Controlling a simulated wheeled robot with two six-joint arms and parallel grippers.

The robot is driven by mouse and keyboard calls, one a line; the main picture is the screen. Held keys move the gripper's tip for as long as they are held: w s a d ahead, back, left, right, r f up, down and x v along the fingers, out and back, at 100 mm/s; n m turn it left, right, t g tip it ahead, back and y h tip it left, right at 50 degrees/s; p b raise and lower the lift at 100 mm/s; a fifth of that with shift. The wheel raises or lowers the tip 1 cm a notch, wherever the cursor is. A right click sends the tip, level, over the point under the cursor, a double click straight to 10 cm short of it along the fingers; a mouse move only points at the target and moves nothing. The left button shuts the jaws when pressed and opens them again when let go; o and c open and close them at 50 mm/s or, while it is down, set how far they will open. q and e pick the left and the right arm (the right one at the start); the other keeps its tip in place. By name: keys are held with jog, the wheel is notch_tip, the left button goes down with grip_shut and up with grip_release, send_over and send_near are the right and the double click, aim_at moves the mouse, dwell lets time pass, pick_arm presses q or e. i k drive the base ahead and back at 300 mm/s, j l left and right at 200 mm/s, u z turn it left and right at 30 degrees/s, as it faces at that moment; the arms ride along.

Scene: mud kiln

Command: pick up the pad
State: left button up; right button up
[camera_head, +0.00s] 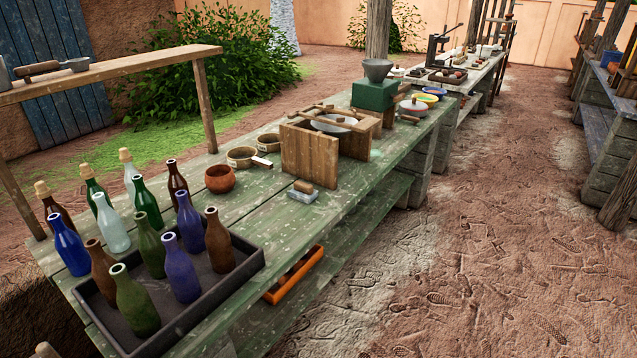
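No thing is clearly marked as the pad. The likeliest one is a small pale grey-blue block with a rounded brown wooden grip on top (302,193), lying flat on the green worn table (265,210) near its right edge. It is in front of the wooden box frame and nothing covers it. Neither of my grippers shows in the head view, so nothing is seen touching the block.
A dark tray (190,316) of several bottles stands at the near end, more bottles behind it. A clay bowl (219,179) and a wooden box frame (310,154) flank the block. An orange level (294,274) lies below the tabletop. Open dirt ground (460,260) lies right.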

aim_at(303, 192)
jog(key=i+l+u, duration=0.1)
jog(key=u, duration=0.35)
jog(key=i+l+u, duration=0.1)
jog(key=l+u, duration=0.2)
jog(key=u, duration=0.15)
jog(key=l+u, duration=0.25)
jog(key=u, duration=0.25)
jog(key=l+u, duration=0.25)
jog(key=u, duration=0.2)
